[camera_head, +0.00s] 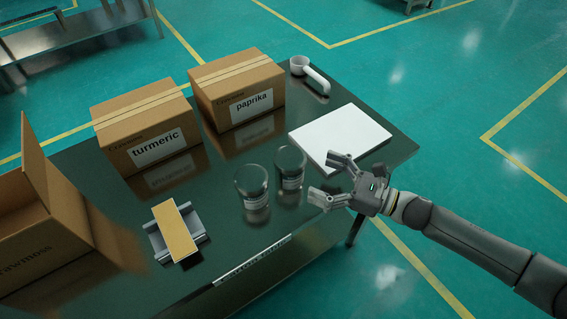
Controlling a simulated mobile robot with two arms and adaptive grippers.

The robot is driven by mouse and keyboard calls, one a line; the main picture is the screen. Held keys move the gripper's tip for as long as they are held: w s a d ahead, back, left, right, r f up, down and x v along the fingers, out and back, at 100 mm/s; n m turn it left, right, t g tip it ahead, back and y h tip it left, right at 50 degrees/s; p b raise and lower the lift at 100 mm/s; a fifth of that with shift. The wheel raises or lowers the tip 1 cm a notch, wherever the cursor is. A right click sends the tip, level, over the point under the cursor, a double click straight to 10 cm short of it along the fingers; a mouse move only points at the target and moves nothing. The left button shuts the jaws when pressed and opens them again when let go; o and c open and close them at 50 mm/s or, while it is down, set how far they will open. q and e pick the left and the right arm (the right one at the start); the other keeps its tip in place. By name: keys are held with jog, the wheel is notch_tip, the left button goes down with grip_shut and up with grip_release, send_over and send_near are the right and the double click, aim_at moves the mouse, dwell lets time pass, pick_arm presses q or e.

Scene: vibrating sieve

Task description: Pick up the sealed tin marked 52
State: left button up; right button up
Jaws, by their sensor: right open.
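Two dark round tins or jars stand side by side near the table's front edge. The left tin (251,183) and the right tin (290,165) carry small pale labels too small to read, so I cannot tell which one is marked 52. My right gripper (322,178) is open and empty. Its two fingers are spread and point left towards the right tin, apparently with a small gap between. My left gripper is not in view.
The dark table holds cardboard boxes labelled turmeric (155,148) and paprika (252,104), and an open box (40,225) at left. A white board (340,136) lies behind my gripper. A white scoop (312,75) and a yellow-topped block (175,230) are also there.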

aim_at(290, 162)
jog(key=x, duration=0.3)
jog(key=shift+a+r, duration=0.1)
jog(key=shift+a, duration=0.05)
jog(key=shift+p+x, duration=0.9)
jog(key=shift+x, duration=1.8)
jog(key=shift+w+r, duration=0.1)
jog(key=shift+r, duration=0.1)
jog(key=c, duration=1.3)
